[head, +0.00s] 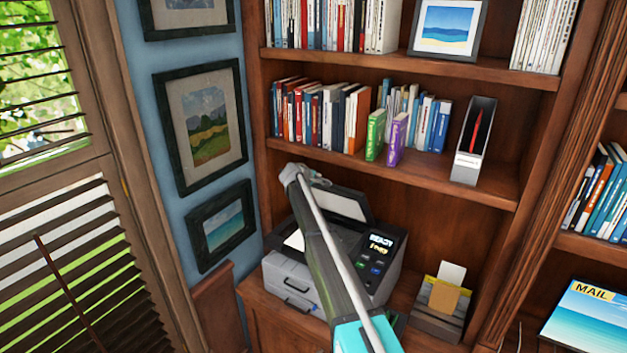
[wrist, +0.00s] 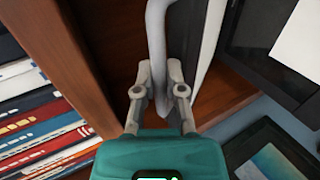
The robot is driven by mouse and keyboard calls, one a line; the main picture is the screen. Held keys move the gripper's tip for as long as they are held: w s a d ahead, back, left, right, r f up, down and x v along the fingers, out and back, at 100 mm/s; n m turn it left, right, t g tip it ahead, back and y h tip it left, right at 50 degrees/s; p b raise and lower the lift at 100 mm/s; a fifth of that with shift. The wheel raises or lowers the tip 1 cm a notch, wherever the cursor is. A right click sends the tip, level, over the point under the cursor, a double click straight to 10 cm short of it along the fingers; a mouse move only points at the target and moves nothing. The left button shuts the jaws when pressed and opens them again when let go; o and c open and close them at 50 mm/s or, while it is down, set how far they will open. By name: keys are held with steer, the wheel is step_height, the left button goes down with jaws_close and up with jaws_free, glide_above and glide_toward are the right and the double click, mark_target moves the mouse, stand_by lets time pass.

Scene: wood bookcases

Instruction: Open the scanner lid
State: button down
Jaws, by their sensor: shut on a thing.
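The scanner (head: 375,262) stands in the lower bay of the bookcase, with a lit panel at its front right. Its lid (head: 342,203) is raised, tilted up at the back, with its pale inner face showing. A white sheet (head: 295,241) lies on the bed; a white sheet also shows in the wrist view (wrist: 300,42). My gripper (head: 303,173) is at the lid's upper left, and my arm hides part of the scanner. In the wrist view my gripper (wrist: 163,80) is shut on the lid's grey handle (wrist: 156,45), beside the lid's dark edge (wrist: 184,40).
A shelf of books (head: 320,115) is above the scanner. A card holder (head: 440,305) stands to its right. Framed pictures (head: 220,225) hang on the blue wall at left. A wooden chair back (head: 213,310) is at lower left.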

steer(key=shift+a, duration=0.1)
steer(key=c, duration=0.7)
jaws_free()
steer(key=shift+s, duration=0.1)
